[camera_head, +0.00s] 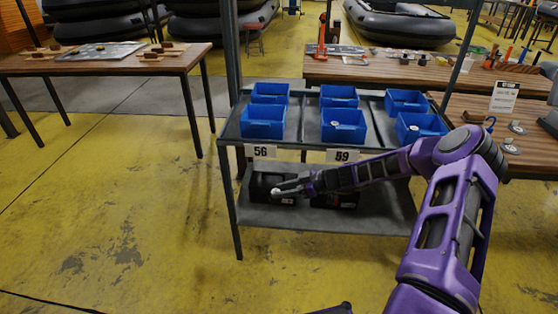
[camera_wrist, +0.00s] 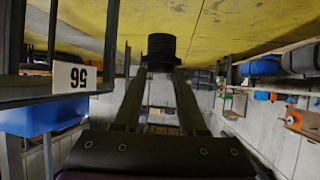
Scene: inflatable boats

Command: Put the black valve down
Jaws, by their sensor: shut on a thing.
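The black valve (camera_wrist: 161,46) is a dark ribbed cylinder held between the fingertips of my gripper (camera_wrist: 161,68) in the wrist view. My gripper is shut on it. In the head view my gripper (camera_head: 283,190) is in front of the grey rack (camera_head: 290,221), around the height of its lower shelf. The valve cannot be made out there against the dark bin behind. Blue bins (camera_head: 263,130) stand on the rack's upper level, above my gripper. The label 56 (camera_head: 261,151) also shows upside down in the wrist view (camera_wrist: 76,77).
Dark bins (camera_head: 262,181) sit on the lower shelf under the rack's upper level. Rack posts (camera_head: 231,200) stand near my gripper. A wooden table (camera_head: 110,62) is at left, another (camera_head: 390,72) at right. The yellow floor (camera_head: 120,240) is clear at front left.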

